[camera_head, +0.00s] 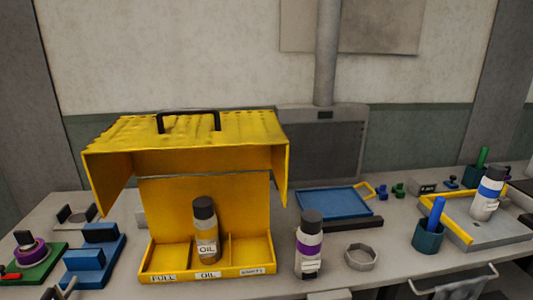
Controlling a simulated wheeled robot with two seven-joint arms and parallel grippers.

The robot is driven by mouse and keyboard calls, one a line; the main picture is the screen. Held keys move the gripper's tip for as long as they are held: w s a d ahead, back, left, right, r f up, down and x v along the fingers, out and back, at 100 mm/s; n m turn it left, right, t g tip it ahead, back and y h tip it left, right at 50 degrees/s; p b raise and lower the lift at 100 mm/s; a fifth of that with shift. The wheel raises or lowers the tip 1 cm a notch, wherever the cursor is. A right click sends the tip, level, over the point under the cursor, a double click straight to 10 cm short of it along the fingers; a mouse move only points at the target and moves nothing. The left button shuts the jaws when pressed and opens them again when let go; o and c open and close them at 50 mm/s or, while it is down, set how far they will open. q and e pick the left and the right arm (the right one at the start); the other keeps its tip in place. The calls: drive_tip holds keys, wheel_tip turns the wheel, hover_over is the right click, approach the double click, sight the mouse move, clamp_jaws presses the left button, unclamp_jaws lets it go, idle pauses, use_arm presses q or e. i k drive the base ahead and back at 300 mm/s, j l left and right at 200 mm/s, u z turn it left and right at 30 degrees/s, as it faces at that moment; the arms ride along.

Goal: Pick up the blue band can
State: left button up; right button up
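The blue band can (487,197) is white with a blue band and a dark cap. It stands at the right, tilted slightly in the picture, on a grey tray (488,234) with a yellow edge. A similar can with a purple band (308,249) stands upright on the bench near the middle. A bottle labelled OIL (206,233) stands in the middle compartment of the open yellow box (274,206). Neither of my grippers can be made out in the head view.
A teal cup (428,240) with a blue handle in it stands just left of the grey tray. A grey hexagonal ring (360,256) and a blue tray (334,203) lie left of it. Blue and green fixtures fill the left end. A rail with a cloth (458,289) runs along the front.

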sight(485, 201)
drive_tip(key=z, duration=1.7)
drive_tip(key=u, duration=0.3)
drive_tip(key=i+l+u, duration=0.75)
drive_tip(key=l, duration=0.2)
drive_tip(key=k, duration=0.1)
